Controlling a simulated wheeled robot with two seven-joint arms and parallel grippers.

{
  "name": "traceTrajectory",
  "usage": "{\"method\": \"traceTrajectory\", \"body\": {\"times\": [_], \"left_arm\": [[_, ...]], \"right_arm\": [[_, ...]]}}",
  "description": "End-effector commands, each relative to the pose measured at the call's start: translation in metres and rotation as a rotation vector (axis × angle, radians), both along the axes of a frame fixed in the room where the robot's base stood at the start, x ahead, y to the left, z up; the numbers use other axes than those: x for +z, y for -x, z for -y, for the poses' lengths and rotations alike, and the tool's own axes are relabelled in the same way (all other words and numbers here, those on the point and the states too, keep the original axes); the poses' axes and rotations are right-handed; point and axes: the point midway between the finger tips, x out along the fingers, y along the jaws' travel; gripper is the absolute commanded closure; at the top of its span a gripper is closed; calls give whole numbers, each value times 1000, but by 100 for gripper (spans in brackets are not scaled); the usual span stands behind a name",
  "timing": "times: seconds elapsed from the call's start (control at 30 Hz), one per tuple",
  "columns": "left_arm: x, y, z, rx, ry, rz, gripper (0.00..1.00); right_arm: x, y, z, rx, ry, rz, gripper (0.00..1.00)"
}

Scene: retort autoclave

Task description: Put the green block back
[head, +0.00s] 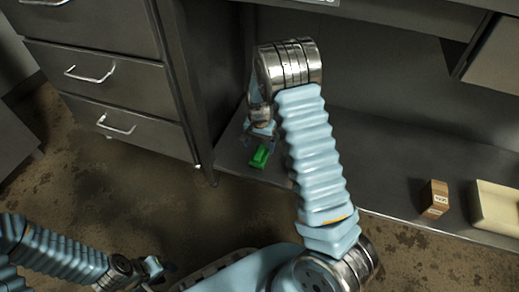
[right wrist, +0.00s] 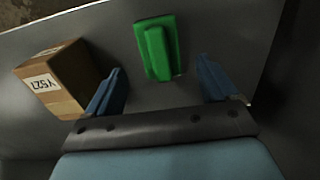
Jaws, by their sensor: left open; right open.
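The green block (head: 260,156) lies on the dark metal lower shelf, near its left end, in the head view. In the right wrist view the green block (right wrist: 157,52) is just beyond the fingertips, roughly centred between them. My right gripper (right wrist: 162,85) is open and empty, with its two blue fingers apart. In the head view my right arm bends down over the shelf and its gripper (head: 262,130) is close to the block, partly hidden by the arm. My left gripper (head: 155,270) is low at the left over the floor, open and away from the block.
A brown labelled box (right wrist: 60,82) stands left of the block in the right wrist view. In the head view a small brown box (head: 435,198) and a cream block (head: 496,207) stand on the shelf at right. A grey drawer cabinet (head: 100,75) stands at left.

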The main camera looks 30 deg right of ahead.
Motion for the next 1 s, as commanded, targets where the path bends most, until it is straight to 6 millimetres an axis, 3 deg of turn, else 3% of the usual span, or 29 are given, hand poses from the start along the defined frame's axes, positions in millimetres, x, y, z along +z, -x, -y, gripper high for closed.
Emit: {"method": "traceTrajectory", "body": {"times": [0.03, 0.2, 0.33, 0.47, 0.57, 0.63, 0.7, 0.8, 0.9, 1.0], "left_arm": [[6, 0, 0, 0, 0, -1, 57], [13, 1, 0, -2, 0, -2, 57], [15, 1, 0, -2, 1, -3, 57], [15, 1, 0, -3, 1, -4, 57], [15, 1, 0, -3, 1, -4, 57], [15, 1, 0, -3, 1, -4, 57], [15, 1, 0, -3, 1, -4, 57], [15, 1, 0, -3, 1, -4, 57], [15, 1, 0, -2, 1, -3, 57], [15, 1, 0, -2, 1, -3, 57]], "right_arm": [[16, -1, 0, 1, -1, 2, 14], [47, 0, -1, 1, 0, 1, 14], [59, 0, 0, 0, 0, 0, 14], [59, 2, -1, 6, -2, -3, 14], [29, 17, -15, 68, -21, -11, 14], [-10, 42, -37, 160, -53, -12, 14], [-50, 76, -69, 277, -100, 0, 14], [-86, 130, -119, 443, -178, 43, 14], [-98, 177, -164, 575, -252, 103, 14], [-96, 205, -191, 653, -297, 157, 14]]}}
